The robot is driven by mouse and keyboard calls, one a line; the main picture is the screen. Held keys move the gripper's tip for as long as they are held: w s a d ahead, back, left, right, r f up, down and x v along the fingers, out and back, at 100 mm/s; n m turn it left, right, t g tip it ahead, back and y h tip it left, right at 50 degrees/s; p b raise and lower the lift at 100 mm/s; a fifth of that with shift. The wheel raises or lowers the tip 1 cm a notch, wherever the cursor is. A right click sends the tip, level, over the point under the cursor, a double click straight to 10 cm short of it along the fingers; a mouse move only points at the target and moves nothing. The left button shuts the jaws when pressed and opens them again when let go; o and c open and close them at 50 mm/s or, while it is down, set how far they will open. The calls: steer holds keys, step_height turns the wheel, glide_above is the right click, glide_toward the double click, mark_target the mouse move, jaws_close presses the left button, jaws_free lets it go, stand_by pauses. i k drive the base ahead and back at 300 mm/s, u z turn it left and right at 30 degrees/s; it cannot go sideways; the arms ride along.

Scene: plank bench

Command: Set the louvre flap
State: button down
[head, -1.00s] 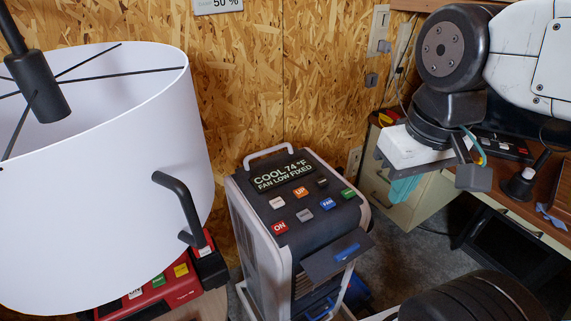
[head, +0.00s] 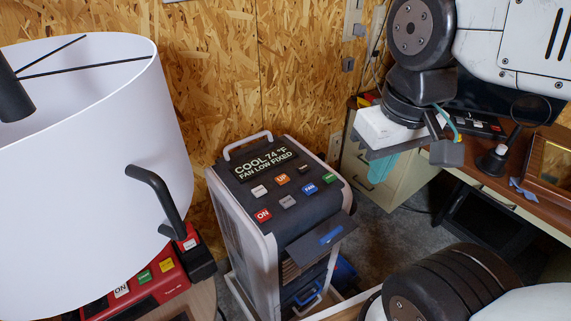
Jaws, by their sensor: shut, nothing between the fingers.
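The louvre flap (head: 318,241) is a dark plate with a blue label on the front of a tall portable cooler (head: 237,232). It juts outward from the cooler's front above a slatted opening, and its outer edge points to the right. The cooler's display (head: 266,164) reads "COOL 74 °F, FAN LOW FIXED". My gripper (head: 380,168) hangs at the upper right, above and to the right of the flap and well apart from it. Its teal fingers are shut and empty.
A large white lampshade (head: 85,170) fills the left side. A red device with buttons (head: 140,285) sits below it. A cream cabinet (head: 365,180) and a wooden desk (head: 480,172) stand at the right. Grey floor shows between cooler and desk.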

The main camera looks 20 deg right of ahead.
mark_target(305, 251)
steer(key=k, duration=1)
steer(key=u, duration=1.5)
steer(key=i, duration=0.95)
steer(key=z, duration=1.65)
